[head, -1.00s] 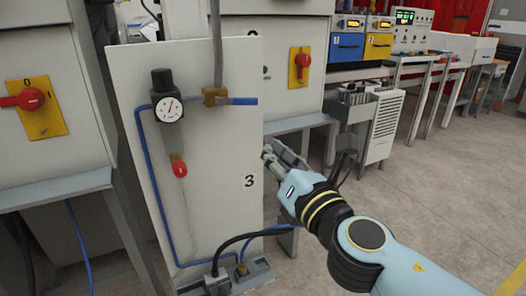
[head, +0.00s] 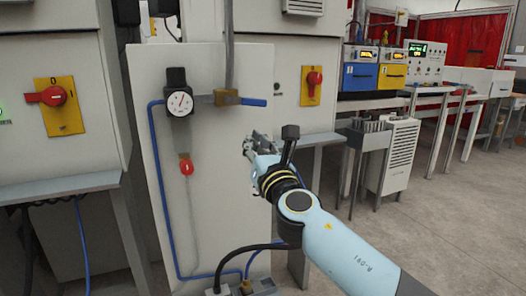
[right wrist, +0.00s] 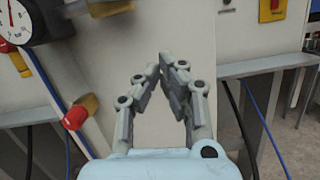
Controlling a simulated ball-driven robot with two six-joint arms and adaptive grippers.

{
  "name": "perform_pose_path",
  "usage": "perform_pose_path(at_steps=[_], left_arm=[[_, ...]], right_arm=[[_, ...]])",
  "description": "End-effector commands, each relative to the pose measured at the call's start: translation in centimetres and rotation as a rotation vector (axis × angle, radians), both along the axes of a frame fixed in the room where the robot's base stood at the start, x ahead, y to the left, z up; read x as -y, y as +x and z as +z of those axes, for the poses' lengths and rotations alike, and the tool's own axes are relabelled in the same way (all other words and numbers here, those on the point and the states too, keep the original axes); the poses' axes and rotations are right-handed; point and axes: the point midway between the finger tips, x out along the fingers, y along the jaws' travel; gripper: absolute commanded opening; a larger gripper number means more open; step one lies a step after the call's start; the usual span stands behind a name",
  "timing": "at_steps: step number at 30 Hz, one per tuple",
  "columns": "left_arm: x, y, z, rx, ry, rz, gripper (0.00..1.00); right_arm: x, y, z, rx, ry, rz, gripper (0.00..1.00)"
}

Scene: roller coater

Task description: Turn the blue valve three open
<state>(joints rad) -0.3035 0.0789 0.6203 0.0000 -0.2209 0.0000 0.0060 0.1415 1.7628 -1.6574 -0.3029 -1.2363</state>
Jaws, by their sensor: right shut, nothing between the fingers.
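The valve (head: 227,97) is a brass body with a blue lever handle (head: 256,102) on the white panel (head: 215,220). The handle points right and lies nearly level. A grey pipe comes down to the brass body from above. My right gripper (head: 248,147) is below the handle, in front of the panel, apart from the valve. In the right wrist view its fingers (right wrist: 166,62) converge at the tips, shut and empty. Part of the brass body (right wrist: 106,9) shows at that view's top edge. The panel's number 3 is hidden now. My left gripper is not in view.
A pressure gauge (head: 180,102) is left of the valve, with a red-handled fitting (head: 186,166) below it. Blue tubing runs down the panel's left side. Red rotary switches (head: 52,96) sit on cabinets either side. Open floor lies to the right.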

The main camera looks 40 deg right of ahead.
Motion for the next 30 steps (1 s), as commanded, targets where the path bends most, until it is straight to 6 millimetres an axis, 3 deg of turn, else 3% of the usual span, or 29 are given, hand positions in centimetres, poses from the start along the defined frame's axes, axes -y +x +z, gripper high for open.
perform_pose_path(at_steps=[2,4,9,23,30], left_arm=[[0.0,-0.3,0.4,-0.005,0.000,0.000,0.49],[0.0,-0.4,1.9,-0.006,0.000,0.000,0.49],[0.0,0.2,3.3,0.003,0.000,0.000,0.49],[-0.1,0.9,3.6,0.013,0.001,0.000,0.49],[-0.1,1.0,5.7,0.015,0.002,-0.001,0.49]], right_arm=[[0.5,1.5,0.7,0.002,0.000,0.000,0.00],[0.6,1.1,2.2,0.001,0.000,0.000,0.00],[0.9,1.0,3.8,0.000,0.000,0.000,0.00],[1.0,0.9,4.1,-0.001,0.000,0.000,0.00],[1.7,0.7,6.2,-0.037,-0.149,0.000,0.00]])
